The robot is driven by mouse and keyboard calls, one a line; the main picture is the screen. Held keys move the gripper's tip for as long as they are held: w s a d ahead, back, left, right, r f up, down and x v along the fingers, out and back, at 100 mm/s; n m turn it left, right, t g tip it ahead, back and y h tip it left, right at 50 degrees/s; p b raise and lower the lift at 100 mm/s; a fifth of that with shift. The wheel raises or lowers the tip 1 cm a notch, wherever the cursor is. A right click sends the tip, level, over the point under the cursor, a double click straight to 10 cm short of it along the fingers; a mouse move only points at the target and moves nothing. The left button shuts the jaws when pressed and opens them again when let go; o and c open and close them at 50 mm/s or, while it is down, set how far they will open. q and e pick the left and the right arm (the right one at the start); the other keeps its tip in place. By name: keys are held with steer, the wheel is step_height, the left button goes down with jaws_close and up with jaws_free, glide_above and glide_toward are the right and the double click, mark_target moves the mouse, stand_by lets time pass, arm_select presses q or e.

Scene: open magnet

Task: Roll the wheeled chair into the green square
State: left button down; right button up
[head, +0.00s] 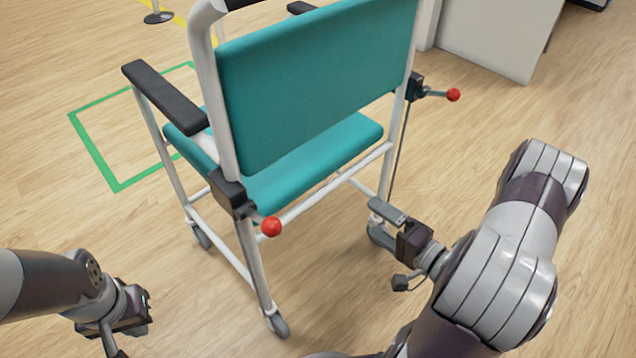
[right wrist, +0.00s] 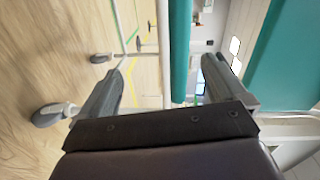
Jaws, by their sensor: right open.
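The wheeled chair (head: 310,85) has a teal back and seat, a white tube frame and black armrests. Its back faces me in the head view, and red-knobbed levers stick out on both sides. The green square (head: 95,152) is an outline on the floor beyond the chair to the left, partly hidden by it. My right gripper (head: 392,245) is open beside the chair's right rear leg, low down. The right wrist view shows its spread jaws (right wrist: 165,85), with teal and white chair parts beyond. My left gripper (head: 122,330) is left of the chair, apart from it; its fingertips are largely cut off.
The wooden floor is clear around the green square. A post base (head: 158,17) stands on a yellow floor line (head: 180,22) at the far left. A white cabinet (head: 500,35) stands at the back right. Caster wheels (head: 278,325) show under the chair.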

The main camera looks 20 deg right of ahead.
steer(key=r+m, duration=0.1)
steer(key=r, duration=0.1)
steer(key=b, duration=0.4)
glide_toward(327, 179)
steer(key=w, duration=0.2)
steer(key=w+a+p, duration=0.2)
steer(key=shift+w+r+t+y, duration=0.1)
steer(key=shift+w+t+y, duration=0.2)
steer(key=x, duration=0.5)
steer(key=shift+w, duration=0.4)
jaws_close()
steer(key=shift+s+f, duration=0.1)
steer(key=shift+f, duration=0.35)
